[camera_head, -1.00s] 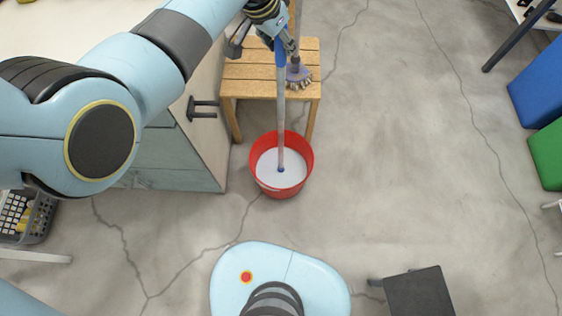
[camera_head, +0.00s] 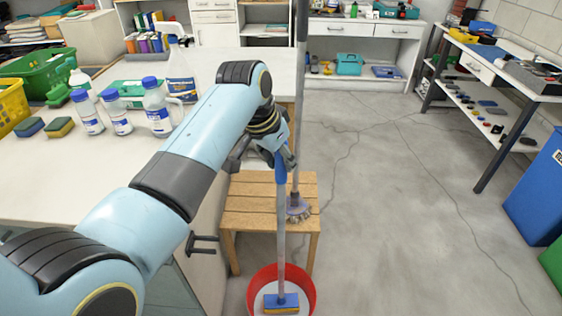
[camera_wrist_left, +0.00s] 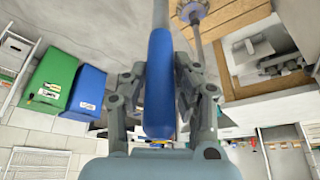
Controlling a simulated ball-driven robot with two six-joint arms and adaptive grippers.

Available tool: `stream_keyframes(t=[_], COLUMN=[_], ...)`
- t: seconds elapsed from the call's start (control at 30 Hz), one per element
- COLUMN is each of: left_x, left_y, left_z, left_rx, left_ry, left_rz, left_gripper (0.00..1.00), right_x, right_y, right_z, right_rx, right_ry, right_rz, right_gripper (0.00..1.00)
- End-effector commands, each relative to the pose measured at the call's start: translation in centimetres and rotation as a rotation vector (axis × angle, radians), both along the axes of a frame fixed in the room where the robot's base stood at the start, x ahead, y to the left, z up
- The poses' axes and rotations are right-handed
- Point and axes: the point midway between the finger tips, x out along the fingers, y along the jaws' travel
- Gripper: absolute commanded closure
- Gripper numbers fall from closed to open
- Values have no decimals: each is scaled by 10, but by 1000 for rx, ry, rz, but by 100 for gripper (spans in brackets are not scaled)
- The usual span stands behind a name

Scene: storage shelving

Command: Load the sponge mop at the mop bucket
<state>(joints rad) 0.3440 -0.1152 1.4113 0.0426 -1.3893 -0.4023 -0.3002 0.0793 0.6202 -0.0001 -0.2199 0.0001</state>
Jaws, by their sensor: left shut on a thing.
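The sponge mop has a blue grip (camera_wrist_left: 158,85), a grey pole (camera_head: 281,240) and a blue head with a yellow sponge (camera_head: 281,302). My left gripper (camera_head: 281,158) is shut on the blue grip, and the pole hangs almost upright. The mop head shows whole over the red bucket (camera_head: 309,288), within its rim in the picture; its exact height above the pale liquid is hard to tell. The bucket's lower part is cut off by the frame edge. In the left wrist view the fingers close on both sides of the grip. My right gripper is not in view.
A wooden stool (camera_head: 245,204) stands behind the bucket, with a round-headed brush (camera_head: 298,207) on a long pole close behind the mop. A white counter (camera_head: 60,185) with bottles (camera_head: 158,110) and sponges lies left. Blue and green bins (camera_head: 540,190) stand right. The floor between is clear.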

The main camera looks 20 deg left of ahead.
Motion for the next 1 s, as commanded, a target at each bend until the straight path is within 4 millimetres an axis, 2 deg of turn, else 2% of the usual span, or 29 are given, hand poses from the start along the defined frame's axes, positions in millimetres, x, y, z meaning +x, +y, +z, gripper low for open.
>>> stream_keyframes(t=[0.2, 0.5, 0.7, 1.0], left_x=[-1, -1, -1, 0], left_y=[-1, -2, -2, -2], left_z=[-32, -64, -72, -72], left_rx=[0, 0, 0, 0], left_ry=[1, 0, -1, -1], left_rz=[0, 0, -1, 0], left_gripper=[100, 100, 100, 100], right_x=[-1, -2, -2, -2], right_y=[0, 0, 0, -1], right_z=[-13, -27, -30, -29], right_rx=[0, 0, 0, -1], right_ry=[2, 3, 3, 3], right_rz=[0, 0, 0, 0], right_gripper=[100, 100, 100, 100])
